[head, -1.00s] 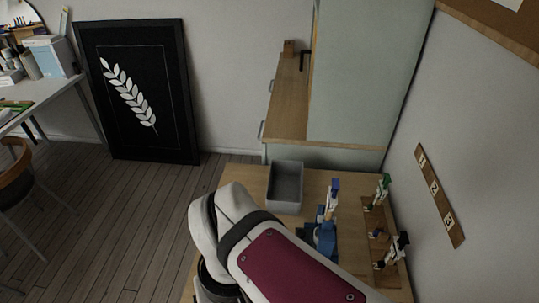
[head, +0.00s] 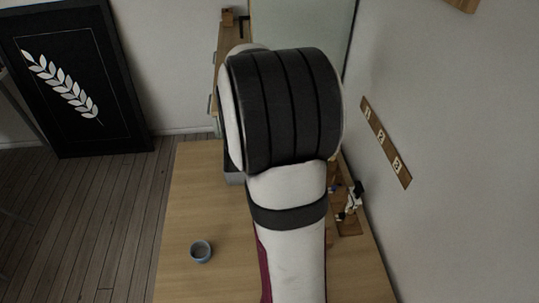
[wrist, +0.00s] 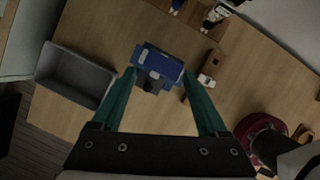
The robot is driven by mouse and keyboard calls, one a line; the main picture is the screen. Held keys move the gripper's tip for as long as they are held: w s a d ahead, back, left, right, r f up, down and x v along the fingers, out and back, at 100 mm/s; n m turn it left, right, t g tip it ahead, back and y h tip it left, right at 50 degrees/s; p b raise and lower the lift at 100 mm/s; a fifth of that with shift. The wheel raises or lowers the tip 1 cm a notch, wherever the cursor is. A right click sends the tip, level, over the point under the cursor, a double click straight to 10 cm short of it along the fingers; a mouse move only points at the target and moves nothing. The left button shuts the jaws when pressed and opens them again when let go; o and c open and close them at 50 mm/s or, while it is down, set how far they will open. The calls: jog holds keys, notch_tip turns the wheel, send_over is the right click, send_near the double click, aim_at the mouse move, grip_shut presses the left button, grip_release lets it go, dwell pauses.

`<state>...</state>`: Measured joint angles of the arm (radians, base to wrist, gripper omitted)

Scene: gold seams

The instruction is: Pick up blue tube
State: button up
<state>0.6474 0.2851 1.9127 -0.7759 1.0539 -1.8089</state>
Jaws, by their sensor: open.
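In the wrist view, a blue object (wrist: 160,64), which looks like the blue tube seen from above, lies between and just beyond the fingertips of my gripper (wrist: 160,78). A darker part shows under its near edge; its full shape is hard to make out. My gripper's two teal fingers are spread apart, one to each side of it, with nothing held. Whether a fingertip touches it I cannot tell. In the head view my arm hides the blue tube and my gripper.
A grey bin (wrist: 69,82) stands left of my gripper on the wooden table (head: 190,205). A wooden rack (head: 348,228) with a black-and-white figure-like piece (head: 353,198) is at the right, near the wall. A small blue-grey bowl (head: 200,251) sits at front left with clear table around it.

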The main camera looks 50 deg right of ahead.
jog(key=x, duration=0.5)
jog(key=shift+f, duration=0.1)
grip_shut()
